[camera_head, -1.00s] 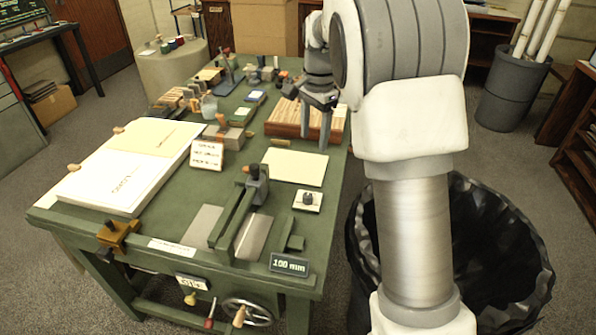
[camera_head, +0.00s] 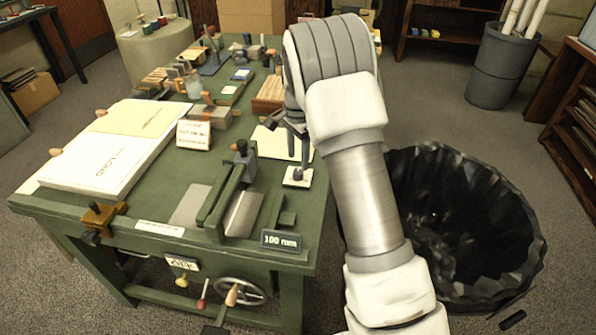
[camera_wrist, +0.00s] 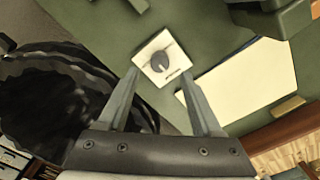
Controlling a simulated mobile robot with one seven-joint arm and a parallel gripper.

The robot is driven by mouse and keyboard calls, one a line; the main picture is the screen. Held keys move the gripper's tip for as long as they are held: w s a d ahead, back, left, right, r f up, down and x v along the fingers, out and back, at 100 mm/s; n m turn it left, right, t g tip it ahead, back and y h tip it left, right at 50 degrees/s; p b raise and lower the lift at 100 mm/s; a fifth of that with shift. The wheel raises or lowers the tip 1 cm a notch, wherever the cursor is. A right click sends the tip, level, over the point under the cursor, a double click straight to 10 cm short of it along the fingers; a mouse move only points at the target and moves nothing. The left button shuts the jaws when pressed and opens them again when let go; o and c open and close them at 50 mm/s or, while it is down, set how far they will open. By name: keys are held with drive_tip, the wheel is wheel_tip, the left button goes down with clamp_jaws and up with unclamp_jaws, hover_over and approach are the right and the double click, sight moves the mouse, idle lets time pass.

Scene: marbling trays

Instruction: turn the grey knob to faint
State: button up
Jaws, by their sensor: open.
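The grey knob (camera_wrist: 160,63) is a dark round dial on a small white square plate (camera_wrist: 149,49), which has small marks too fine to read. In the wrist view it lies beyond and between the fingertips of my gripper (camera_wrist: 163,83), which is open and empty. In the head view my gripper (camera_head: 298,160) points down over the table's right side, just above the white plate (camera_head: 297,183). The knob is mostly hidden there by the fingers. I cannot tell whether a finger touches it.
The green table (camera_head: 165,210) carries a cream sheet (camera_wrist: 245,85) beside the plate and a green cutting device (camera_head: 222,197) to its left. A "100 mm" sign (camera_head: 281,241) stands at the front edge. A black-lined bin (camera_head: 450,215) stands on the floor to the right.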

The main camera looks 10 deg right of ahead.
sight(298, 171)
wheel_tip(298, 171, down, 5)
drive_tip(key=shift+f+b, duration=0.1)
drive_tip(key=shift+b, duration=0.2)
clamp_jaws()
